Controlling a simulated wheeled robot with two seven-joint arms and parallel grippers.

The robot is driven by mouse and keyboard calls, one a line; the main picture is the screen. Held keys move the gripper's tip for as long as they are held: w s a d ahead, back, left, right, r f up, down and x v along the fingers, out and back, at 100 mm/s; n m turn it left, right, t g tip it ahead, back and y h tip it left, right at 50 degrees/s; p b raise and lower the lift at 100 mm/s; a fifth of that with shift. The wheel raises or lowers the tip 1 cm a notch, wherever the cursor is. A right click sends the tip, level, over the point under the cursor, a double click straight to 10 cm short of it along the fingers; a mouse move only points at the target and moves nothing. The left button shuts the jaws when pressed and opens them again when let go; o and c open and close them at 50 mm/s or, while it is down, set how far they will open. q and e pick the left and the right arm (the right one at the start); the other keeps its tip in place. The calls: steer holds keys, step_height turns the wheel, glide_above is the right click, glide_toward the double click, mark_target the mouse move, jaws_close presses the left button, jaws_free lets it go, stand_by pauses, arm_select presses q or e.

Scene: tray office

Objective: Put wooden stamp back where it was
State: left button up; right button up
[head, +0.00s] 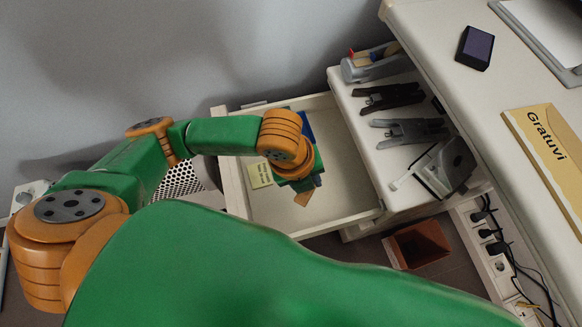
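My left arm reaches in from the left. Its gripper (303,190) points down inside an open white drawer (338,205). The orange wrist covers most of the gripper, so I cannot see whether its fingers are open or shut. A small tan piece (303,199) shows just below the gripper; it may be the wooden stamp, but too little shows to be sure. I cannot tell whether it is held or lies in the drawer. A dark ink pad-like block (475,48) lies on the desk. My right gripper is not in view.
In the drawer are a yellow note (260,174) and a blue item (307,126), partly hidden. A brown bin (418,245) and power strip (492,245) are below.

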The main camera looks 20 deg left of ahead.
arm_select(q)
steer(key=w+a+f+b, duration=0.2)
steer(key=w+f, duration=0.1)
steer(key=w+a+f+b, duration=0.2)
steer(key=w+f, duration=0.1)
steer(key=w, duration=0.1)
steer(key=w+a+f+b, duration=0.2)
steer(key=w+a+f, duration=0.1)
steer(key=f, duration=0.1)
steer(key=shift+w, duration=0.4)
step_height(320, 180, down, 2)
steer(key=shift+s+f+b, duration=0.1)
steer(key=shift+f+b, duration=0.05)
steer(key=shift+b, duration=0.5)
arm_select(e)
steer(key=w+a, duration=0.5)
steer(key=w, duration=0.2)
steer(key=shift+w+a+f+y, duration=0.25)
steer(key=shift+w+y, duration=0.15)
arm_select(q)
steer(key=o, duration=1.1)
steer(key=shift+c, duration=0.2)
